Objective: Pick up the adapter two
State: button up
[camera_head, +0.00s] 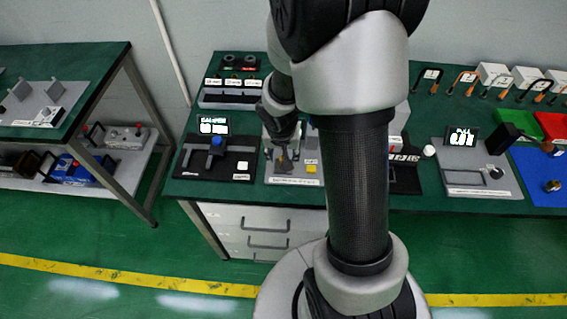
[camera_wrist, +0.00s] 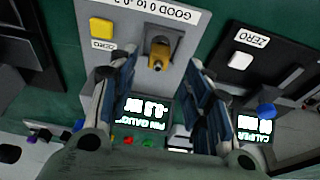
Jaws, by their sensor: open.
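A brass-coloured fitting (camera_wrist: 159,54), which appears to be the adapter, sits in a dark holder on the grey gauge plate (camera_wrist: 187,18) in the wrist view. No number on it is readable. My gripper (camera_wrist: 159,75) is open, with one finger on each side below the fitting in the picture. I see no contact with it. In the head view my gripper (camera_head: 284,152) is low over the gauge plate, partly behind my arm, and the fitting cannot be made out clearly there.
A yellow button (camera_wrist: 101,28) and a lit pin gauge display (camera_wrist: 146,112) are close to my fingers. The caliper station (camera_head: 190,162) stands to the left in the head view. A rack (camera_head: 232,98) with several small parts stands behind. Another gauge station (camera_head: 470,178) is at right.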

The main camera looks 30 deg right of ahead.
jog(key=b+x, duration=0.1)
jog(key=x, duration=0.3)
jog(key=shift+w+d+f+b, duration=0.15)
jog(key=shift+d+f+b, duration=0.1)
jog(key=shift+b, duration=0.15)
jog(key=shift+r, duration=0.1)
grip_shut()
